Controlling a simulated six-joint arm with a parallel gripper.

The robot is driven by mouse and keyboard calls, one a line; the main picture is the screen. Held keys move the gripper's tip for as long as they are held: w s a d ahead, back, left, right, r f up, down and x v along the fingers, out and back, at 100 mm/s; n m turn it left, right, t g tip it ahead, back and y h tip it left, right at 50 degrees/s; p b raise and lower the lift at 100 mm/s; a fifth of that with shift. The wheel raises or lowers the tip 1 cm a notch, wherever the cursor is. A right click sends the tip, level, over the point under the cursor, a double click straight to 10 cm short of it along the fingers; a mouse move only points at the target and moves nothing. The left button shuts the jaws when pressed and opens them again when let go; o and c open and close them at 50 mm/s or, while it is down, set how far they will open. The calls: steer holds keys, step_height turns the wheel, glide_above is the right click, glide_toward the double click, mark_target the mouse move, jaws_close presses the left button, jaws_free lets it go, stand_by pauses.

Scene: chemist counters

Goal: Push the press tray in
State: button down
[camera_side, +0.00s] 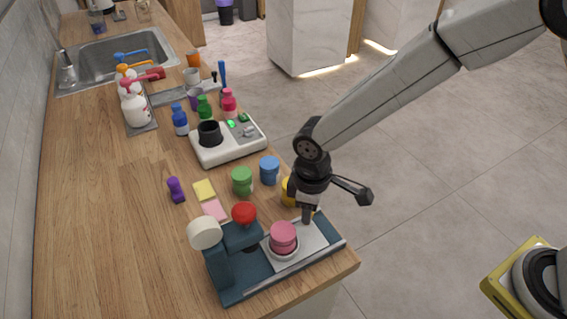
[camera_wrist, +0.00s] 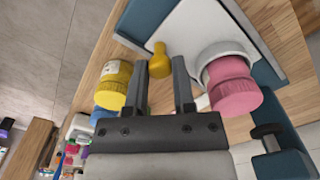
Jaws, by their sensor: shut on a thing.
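The press (camera_side: 222,268) is dark teal, with a red knob and a cream round wheel on top, at the counter's front edge. Its pale tray (camera_side: 314,238) sticks out to the right of the press head. A pink jar (camera_side: 283,236) stands upright in a white ring on the tray; it also shows in the wrist view (camera_wrist: 232,88). My gripper (camera_side: 306,217) points down at the tray's outer end. In the wrist view a small yellow handle knob (camera_wrist: 158,62) sits between my fingertips, and my gripper is shut on it. In the side view the fingers mostly hide this knob.
A yellow jar (camera_wrist: 113,84) stands close beside my gripper. Blue (camera_side: 269,170) and green (camera_side: 242,180) jars stand behind the press. Sticky notes (camera_side: 205,190) and a purple item (camera_side: 176,189) lie left of them. The counter's left part (camera_side: 110,230) is clear.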

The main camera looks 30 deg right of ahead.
mark_target(276, 223)
steer(key=a, duration=0.7)
steer(key=shift+a, duration=0.1)
steer(key=shift+r, duration=0.1)
steer(key=shift+c, duration=2.2)
jaws_free()
steer(key=shift+r, duration=0.2)
step_height(276, 223, up, 7)
steer(key=shift+r, duration=0.15)
